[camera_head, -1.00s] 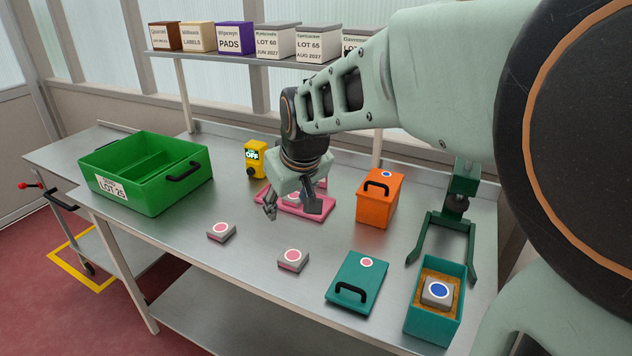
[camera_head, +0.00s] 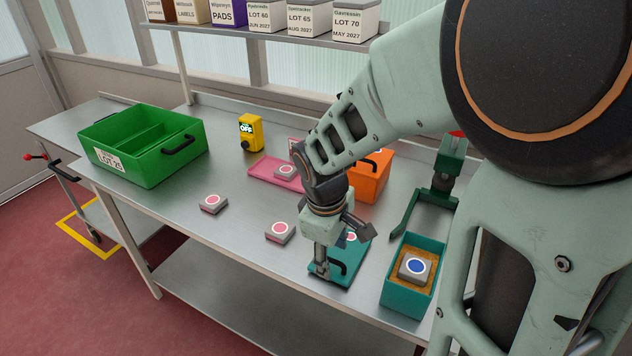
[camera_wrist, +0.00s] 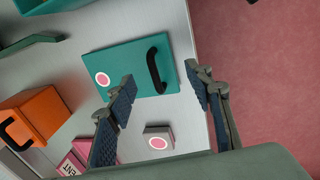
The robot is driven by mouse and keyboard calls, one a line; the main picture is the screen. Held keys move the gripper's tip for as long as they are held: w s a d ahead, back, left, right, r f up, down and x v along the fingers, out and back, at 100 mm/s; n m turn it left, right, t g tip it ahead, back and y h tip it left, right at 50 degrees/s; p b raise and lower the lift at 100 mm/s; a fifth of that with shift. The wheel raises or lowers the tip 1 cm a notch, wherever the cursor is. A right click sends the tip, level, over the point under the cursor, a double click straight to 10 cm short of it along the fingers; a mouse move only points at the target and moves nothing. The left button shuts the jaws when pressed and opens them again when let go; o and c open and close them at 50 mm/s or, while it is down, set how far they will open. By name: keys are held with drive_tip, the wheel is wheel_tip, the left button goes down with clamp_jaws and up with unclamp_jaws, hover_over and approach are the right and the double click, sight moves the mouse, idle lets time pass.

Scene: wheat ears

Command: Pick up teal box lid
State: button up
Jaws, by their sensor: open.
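The teal box lid (camera_head: 351,262) lies flat on the metal table, with a black handle and a pink-and-white round label. My gripper (camera_head: 338,252) is above it in the head view and hides part of it. In the wrist view the lid (camera_wrist: 125,62) lies beyond my open fingers (camera_wrist: 160,85), with its black handle (camera_wrist: 155,70) between and ahead of the fingertips. The fingers look apart from the handle and hold nothing. The teal box (camera_head: 408,298) stands open to the right of the lid, with a grey block with a blue label (camera_head: 414,268) inside.
A dark green forked stand (camera_head: 405,212) and an orange box (camera_head: 372,185) are behind the lid. Grey blocks (camera_head: 280,232) (camera_head: 213,204) lie to its left. A pink tray (camera_head: 262,171), yellow device (camera_head: 250,133) and green crate (camera_head: 150,178) are farther back. The table's front edge is close.

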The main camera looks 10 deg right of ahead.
sight(333, 271)
drive_tip(key=f, duration=0.5)
drive_tip(key=shift+w+d+f, duration=0.1)
drive_tip(key=shift+w+d, duration=0.05)
drive_tip(key=shift+w, duration=0.2)
clamp_jaws()
